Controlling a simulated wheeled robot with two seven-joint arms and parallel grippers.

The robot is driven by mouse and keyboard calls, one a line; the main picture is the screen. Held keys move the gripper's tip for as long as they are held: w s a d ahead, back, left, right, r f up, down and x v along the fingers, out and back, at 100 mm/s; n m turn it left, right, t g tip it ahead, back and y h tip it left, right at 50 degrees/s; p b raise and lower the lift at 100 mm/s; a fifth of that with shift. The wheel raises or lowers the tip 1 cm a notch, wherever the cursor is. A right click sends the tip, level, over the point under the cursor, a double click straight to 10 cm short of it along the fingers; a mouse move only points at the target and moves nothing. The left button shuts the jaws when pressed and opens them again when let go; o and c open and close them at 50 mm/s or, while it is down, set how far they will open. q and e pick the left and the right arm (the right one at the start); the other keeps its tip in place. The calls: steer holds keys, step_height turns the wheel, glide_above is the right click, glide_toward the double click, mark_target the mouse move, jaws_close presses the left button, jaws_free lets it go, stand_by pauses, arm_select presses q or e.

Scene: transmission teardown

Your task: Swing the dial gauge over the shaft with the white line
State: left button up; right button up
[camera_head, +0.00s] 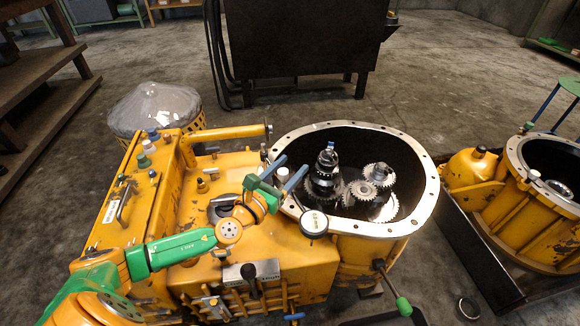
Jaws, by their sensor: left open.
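The dial gauge (314,223) has a round white face and sits at the near left rim of the open round housing (425,205). Inside the housing stand a taller dark shaft (327,160) with a blue-grey top and a shorter shaft with gears (379,174). I cannot make out a white line on either one. The gauge is outside the opening, not above a shaft. My left gripper (295,164) is open, with two blue fingers pointing up and right, just above and left of the gauge. Its fingers look empty. My right gripper is not in view.
The yellow gearbox body (275,252) carries knobs and a lever with a green handle (403,306). A second yellow housing (530,240) stands at the right in a dark tray. A covered basket (155,108) and a dark cabinet (300,40) stand behind. Floor between them is clear.

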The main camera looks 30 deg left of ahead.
arm_select(q)
steer(key=shift+w, duration=0.25)
jaws_close()
stand_by(1.3)
